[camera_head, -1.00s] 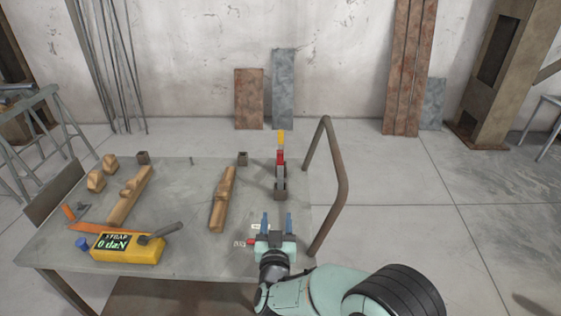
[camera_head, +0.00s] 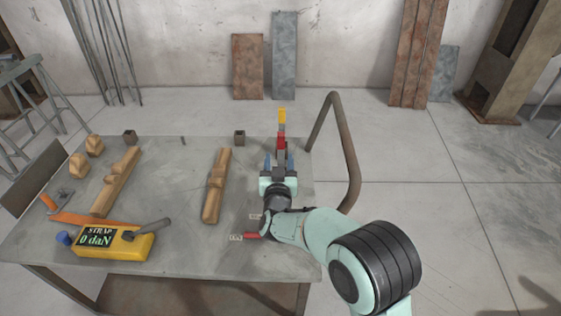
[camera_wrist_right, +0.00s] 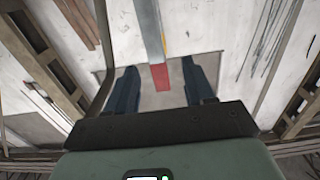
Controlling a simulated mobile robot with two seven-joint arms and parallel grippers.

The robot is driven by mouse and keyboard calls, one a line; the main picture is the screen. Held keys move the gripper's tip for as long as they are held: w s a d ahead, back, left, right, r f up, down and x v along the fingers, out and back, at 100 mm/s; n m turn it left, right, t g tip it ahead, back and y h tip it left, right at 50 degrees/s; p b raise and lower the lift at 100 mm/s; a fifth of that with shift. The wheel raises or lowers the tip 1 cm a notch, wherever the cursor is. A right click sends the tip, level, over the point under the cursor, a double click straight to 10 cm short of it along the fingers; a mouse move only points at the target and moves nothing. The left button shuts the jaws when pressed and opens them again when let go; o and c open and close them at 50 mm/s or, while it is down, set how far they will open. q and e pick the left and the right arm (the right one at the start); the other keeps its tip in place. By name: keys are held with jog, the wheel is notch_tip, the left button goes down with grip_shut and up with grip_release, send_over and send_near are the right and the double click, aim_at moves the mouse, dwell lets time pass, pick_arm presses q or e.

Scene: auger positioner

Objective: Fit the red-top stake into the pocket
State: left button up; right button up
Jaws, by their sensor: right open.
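The red-top stake (camera_head: 281,141) stands upright at the right part of the table, with a dark lower part largely hidden by my gripper. A yellow-tipped piece (camera_head: 282,116) shows just behind it. My right gripper (camera_head: 279,162) is open, with one blue finger on each side of the stake's line. In the right wrist view the red end (camera_wrist_right: 160,77) appears between the two fingers, with gaps on both sides. Small open-topped dark sockets, one near the middle (camera_head: 240,137) and one at the left (camera_head: 130,136), stand at the table's back; I cannot tell which is the pocket.
A bent brown pipe (camera_head: 351,165) rises close at the right. A long wooden piece (camera_head: 216,185) lies to the left. A yellow strap gauge (camera_head: 125,243) and a small red item (camera_head: 252,236) lie nearer. Bare table (camera_head: 180,200) separates the wooden pieces.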

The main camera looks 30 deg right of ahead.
aim_at(281, 149)
jog(key=shift+b+x, duration=0.85)
jog(key=shift+x, duration=2.15)
pick_arm(q)
jog(key=w+f, duration=0.1)
jog(key=w+a+t, duration=0.1)
jog(key=w, duration=0.1)
jog(key=shift+a+f, duration=0.15)
jog(key=shift+f, duration=0.25)
pick_arm(e)
jog(key=shift+s+d+r, duration=0.15)
jog(key=shift+r, duration=0.05)
grip_shut()
